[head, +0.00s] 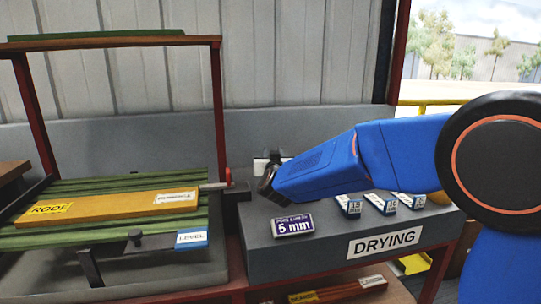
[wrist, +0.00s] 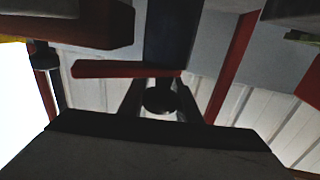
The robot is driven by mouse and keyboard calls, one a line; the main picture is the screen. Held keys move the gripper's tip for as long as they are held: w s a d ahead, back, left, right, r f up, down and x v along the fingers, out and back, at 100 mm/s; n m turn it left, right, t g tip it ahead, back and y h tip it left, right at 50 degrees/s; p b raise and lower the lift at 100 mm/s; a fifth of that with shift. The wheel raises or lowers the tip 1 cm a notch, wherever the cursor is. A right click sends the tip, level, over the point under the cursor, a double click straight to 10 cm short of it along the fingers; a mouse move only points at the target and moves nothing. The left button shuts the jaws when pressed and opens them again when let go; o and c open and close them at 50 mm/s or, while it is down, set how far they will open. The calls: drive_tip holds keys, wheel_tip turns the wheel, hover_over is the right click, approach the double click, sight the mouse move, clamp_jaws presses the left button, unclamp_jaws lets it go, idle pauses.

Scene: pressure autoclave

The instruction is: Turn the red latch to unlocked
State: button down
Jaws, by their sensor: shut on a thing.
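My gripper (head: 266,186) is in front of a small white plate (head: 259,166) above the grey box, and it hides most of what is there. In the wrist view its two fingers (wrist: 160,92) close around a dark round knob (wrist: 160,99). A flat red bar (wrist: 122,69), seemingly the red latch, lies just beyond the fingertips and points left; I cannot tell how it joins the knob. In the head view no latch shows clearly at the gripper. A small red upright piece (head: 228,177) stands left of the gripper.
The grey box (head: 330,262) marked DRYING carries a 5 mm plate (head: 293,225) and several small labelled blocks (head: 381,203). At left, an orange ROOF board (head: 110,207) lies on green slats inside a red frame (head: 219,110). A grey wall stands behind.

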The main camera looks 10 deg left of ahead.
drive_tip(key=d+m+g+h, duration=0.1)
drive_tip(key=m+h, duration=0.2)
drive_tip(key=h, duration=0.2)
drive_tip(key=d+m+g+h, duration=0.1)
drive_tip(key=m+g+h, duration=0.1)
drive_tip(key=m+h, duration=0.2)
drive_tip(key=s+d+m+g+h, duration=0.1)
drive_tip(key=m+h, duration=0.3)
drive_tip(key=h, duration=0.3)
drive_tip(key=shift+d+g+h, duration=0.25)
drive_tip(key=shift+g+h, duration=0.05)
drive_tip(key=shift+g, duration=0.1)
drive_tip(key=shift+m, duration=0.3)
drive_tip(key=c, duration=1.3)
unclamp_jaws()
drive_tip(key=shift+c, duration=0.2)
drive_tip(key=shift+s, duration=0.1)
drive_tip(key=v, duration=1.2)
